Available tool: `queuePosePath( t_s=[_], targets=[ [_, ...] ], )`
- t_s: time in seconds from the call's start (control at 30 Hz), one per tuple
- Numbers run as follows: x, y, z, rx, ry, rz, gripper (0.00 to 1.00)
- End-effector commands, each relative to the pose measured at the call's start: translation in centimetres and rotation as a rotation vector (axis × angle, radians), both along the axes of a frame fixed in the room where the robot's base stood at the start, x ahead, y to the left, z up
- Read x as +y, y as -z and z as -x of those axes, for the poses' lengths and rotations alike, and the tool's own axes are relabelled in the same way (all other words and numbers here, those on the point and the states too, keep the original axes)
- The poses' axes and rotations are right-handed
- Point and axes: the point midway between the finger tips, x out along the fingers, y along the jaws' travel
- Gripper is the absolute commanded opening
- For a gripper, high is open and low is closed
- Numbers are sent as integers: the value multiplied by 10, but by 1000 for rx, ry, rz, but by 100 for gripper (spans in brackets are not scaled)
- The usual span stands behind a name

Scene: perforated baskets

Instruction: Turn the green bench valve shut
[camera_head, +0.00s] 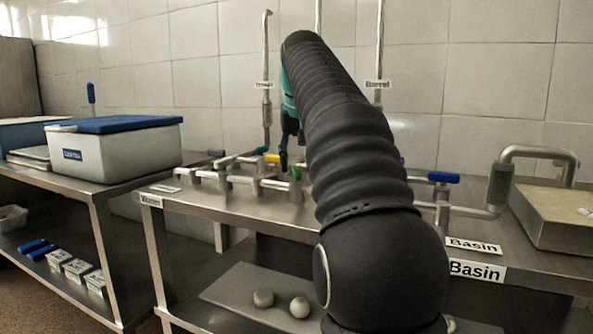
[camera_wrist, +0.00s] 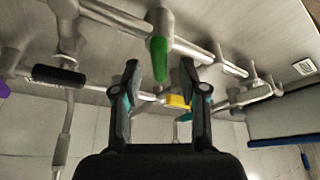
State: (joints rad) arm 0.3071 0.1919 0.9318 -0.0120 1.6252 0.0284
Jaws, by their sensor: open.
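The green valve handle (camera_head: 296,173) sits on the pipework over the steel bench, just below my gripper. In the wrist view the green handle (camera_wrist: 158,58) hangs from a grey valve body (camera_wrist: 161,22), and its coloured end lies in the picture between my two fingertips. My gripper (camera_wrist: 160,72) is open and nothing is clamped in it. I cannot tell whether the fingers touch the handle. In the head view my gripper (camera_head: 289,147) is partly hidden behind my dark arm.
A yellow handle (camera_wrist: 177,100) and a teal handle (camera_wrist: 184,116) are close by the green one. A black handle (camera_wrist: 58,76), purple handle (camera_wrist: 4,88) and blue handle (camera_head: 443,177) are farther off. Vertical pipes (camera_head: 267,75) rise behind. A lidded cooler (camera_head: 125,155) stands left.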

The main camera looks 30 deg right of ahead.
Motion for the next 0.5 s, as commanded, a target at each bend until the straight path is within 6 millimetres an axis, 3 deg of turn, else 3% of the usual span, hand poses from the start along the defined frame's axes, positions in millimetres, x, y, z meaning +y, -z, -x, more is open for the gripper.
queuePosePath(
  t_s=[0.43,0.5],
  targets=[
    [-1,10,-4,0,0,0,43],
    [-1,10,-4,0,0,0,28]
  ],
)
